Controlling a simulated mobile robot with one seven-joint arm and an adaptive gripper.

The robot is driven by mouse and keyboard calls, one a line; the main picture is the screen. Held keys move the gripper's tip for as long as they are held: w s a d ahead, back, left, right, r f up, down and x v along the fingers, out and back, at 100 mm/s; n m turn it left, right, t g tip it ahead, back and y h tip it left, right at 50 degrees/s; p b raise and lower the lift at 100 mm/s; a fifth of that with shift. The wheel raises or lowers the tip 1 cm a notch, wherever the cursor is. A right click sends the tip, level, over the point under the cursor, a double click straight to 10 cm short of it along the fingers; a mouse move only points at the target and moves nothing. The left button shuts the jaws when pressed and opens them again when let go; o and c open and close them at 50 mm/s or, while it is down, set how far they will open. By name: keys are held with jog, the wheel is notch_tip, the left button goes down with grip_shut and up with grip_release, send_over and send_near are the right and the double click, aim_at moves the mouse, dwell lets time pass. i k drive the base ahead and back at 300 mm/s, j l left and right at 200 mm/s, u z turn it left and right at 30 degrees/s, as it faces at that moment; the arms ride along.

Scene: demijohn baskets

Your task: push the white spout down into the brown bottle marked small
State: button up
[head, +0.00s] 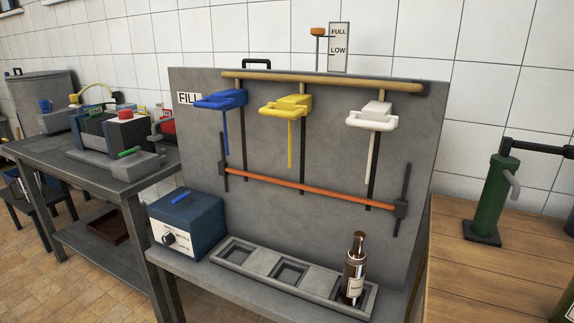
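The white spout (370,118) is at the right end of a row of three on the upright grey panel. Its thin white tube hangs straight down, and its tip is above and apart from the bottle's mouth. One brown bottle (357,251) stands upright in the right-hand compartment of the grey tray (229,249), below the white spout. It has a pale label (354,286) whose writing is too small to read. The bottle's mouth looks bare, with nothing in it that I can see. My gripper is not in view.
A blue spout (221,100) and a yellow spout (286,107) hang left of the white one. An orange bar (300,189) crosses the panel below them. A blue box (187,222) stands left of the tray. The tray's left and middle compartments are empty. A green pump (491,200) stands right.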

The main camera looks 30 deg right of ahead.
aim_at(375, 116)
jog(key=k+l+z, duration=0.15)
jog(key=l+z, duration=0.2)
jog(key=k+l+z, duration=0.1)
jog(key=l+z, duration=0.65)
jog(key=k+j, duration=0.05)
